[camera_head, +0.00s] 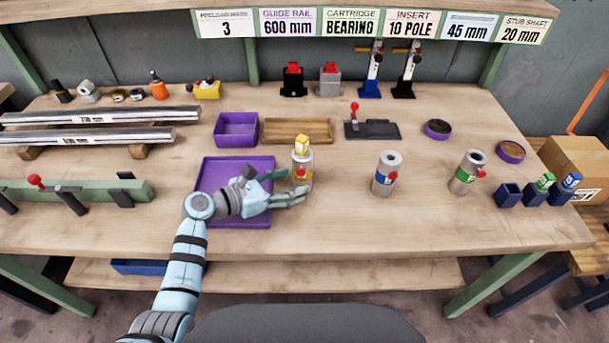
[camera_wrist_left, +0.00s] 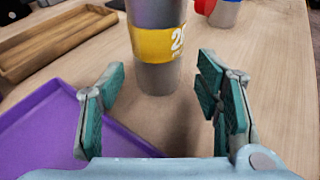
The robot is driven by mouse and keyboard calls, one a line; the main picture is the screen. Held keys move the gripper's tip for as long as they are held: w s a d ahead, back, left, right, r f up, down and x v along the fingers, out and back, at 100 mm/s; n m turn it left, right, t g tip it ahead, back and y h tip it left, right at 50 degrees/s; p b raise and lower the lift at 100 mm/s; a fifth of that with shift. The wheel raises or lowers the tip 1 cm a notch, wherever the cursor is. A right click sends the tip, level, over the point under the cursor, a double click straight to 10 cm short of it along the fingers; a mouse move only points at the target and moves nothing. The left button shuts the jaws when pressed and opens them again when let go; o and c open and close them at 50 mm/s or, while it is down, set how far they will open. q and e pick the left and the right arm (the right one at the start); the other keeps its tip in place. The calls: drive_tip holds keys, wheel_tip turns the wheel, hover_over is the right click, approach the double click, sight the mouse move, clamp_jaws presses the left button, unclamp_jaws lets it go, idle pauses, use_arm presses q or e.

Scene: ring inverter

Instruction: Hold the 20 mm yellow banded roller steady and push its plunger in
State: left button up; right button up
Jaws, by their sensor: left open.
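The yellow-banded roller (camera_head: 302,160) stands upright on the bench, just right of the purple tray. A yellow block sits on its top and a red knob shows on its side. In the left wrist view the grey roller with its yellow band (camera_wrist_left: 157,45) stands ahead, between the fingers' lines; its top is cut off. My left gripper (camera_head: 290,187) is open, in front of the roller's lower part. In the wrist view its green-padded fingers (camera_wrist_left: 162,85) are empty, with gaps on both sides of the roller. My right gripper is not in view.
A blue-banded roller (camera_head: 387,174) and a green-banded roller (camera_head: 467,172) stand to the right, with red knobs. The purple tray (camera_head: 210,212) lies partly under my left gripper. A wooden tray (camera_head: 297,131) is behind. Bench front right is clear.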

sight(294, 181)
use_arm(q)
drive_tip(key=x, duration=0.3)
drive_tip(key=shift+w+f+b, duration=0.15)
drive_tip(key=shift+w+b, duration=0.15)
drive_tip(key=shift+w, duration=0.05)
drive_tip(key=shift+s+d, duration=0.1)
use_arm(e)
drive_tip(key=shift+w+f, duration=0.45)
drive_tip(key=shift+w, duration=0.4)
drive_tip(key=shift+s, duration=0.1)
use_arm(q)
drive_tip(key=c, duration=0.8)
